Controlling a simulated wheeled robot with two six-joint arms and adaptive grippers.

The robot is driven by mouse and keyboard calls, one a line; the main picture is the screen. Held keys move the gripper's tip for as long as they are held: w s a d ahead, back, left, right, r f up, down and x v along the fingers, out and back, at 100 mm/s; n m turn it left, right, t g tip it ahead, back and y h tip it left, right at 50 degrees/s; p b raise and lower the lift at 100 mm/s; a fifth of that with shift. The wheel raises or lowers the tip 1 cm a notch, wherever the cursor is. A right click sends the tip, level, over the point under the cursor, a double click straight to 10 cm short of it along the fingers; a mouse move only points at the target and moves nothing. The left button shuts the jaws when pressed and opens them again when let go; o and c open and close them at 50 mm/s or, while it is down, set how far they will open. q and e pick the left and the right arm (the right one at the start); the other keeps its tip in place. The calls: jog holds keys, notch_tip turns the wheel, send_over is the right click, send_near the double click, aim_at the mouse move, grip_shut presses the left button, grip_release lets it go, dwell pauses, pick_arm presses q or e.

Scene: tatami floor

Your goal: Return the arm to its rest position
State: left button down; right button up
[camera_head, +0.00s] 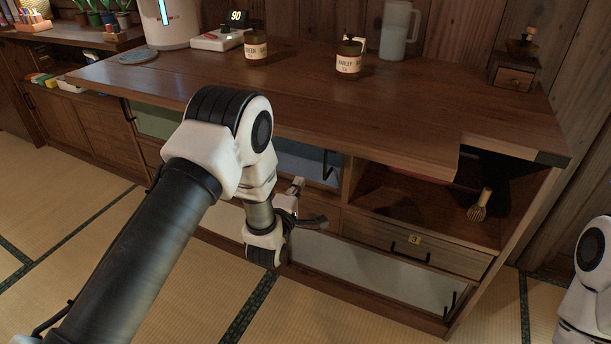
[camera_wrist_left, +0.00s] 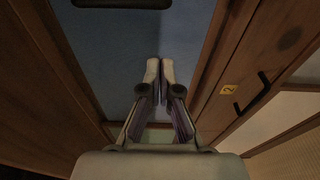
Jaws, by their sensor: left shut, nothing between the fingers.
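My left arm crosses the head view from the lower left, and its gripper (camera_head: 308,205) hangs in front of the wooden cabinet, below the tabletop. In the left wrist view the two fingers (camera_wrist_left: 159,68) are together with nothing between them. They point toward a blue panel (camera_wrist_left: 205,25) framed by wood. The same blue panel (camera_head: 306,165) shows in the head view, partly hidden behind my arm. My right gripper is out of view; only a white part of my right arm shows at the right edge.
The tabletop (camera_head: 420,110) overhangs the cabinet close to my left arm. Two labelled jars (camera_head: 256,50) (camera_head: 348,62) and a clear pitcher (camera_head: 396,30) stand on it. A drawer marked 3 (camera_head: 390,240) and an open shelf with a whisk (camera_head: 479,206) lie to the right. Tatami floor is clear at left.

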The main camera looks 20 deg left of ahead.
pick_arm(q)
jog(key=s+f+m+g, duration=0.2)
jog(key=s+f+g, duration=0.2)
jog(key=s+f, duration=0.6)
jog(key=s+f+m+g, duration=0.3)
jog(key=s+f+g, duration=0.2)
jog(key=s+f, duration=0.5)
jog(key=s+d+f+m+g+h, duration=0.15)
jog(key=s+m+g, duration=0.9)
jog(key=s, duration=1.15)
notch_tip(320, 180, up, 28)
jog(key=m+t+p, duration=0.1)
jog(key=m+p, duration=0.2)
jog(key=p, duration=2.6)
jog(key=shift+w+f, duration=0.15)
jog(key=shift+f, duration=0.05)
jog(key=shift+a+t, duration=0.1)
jog(key=shift+t, duration=0.15)
